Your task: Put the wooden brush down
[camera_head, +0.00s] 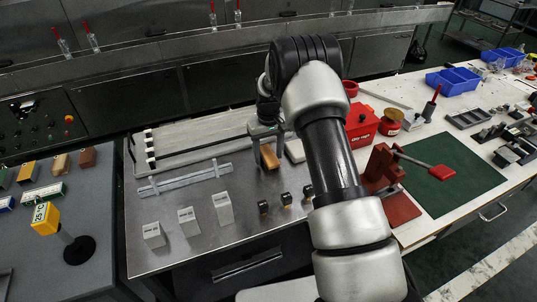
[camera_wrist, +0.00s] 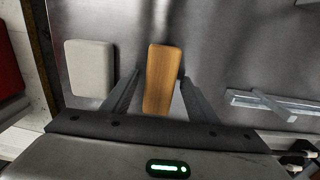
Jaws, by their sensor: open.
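The wooden brush (camera_head: 269,157) is a brown block near the middle of the steel tabletop (camera_head: 190,252). In the wrist view the wooden brush (camera_wrist: 161,80) lies lengthwise between the two fingers of my gripper (camera_wrist: 155,88). The fingers stand apart, with a gap to the brush on the left and a narrow one on the right. In the head view my gripper (camera_head: 265,138) is just above the brush and partly hides it. Whether the brush rests fully on the steel is hard to tell.
A pale block (camera_wrist: 90,68) lies left of the brush in the wrist view. A metal rail (camera_head: 185,179) lies on the steel to the left. White blocks (camera_head: 188,221) and small black pieces (camera_head: 286,200) stand nearer the front. A red box (camera_head: 361,124) is to the right.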

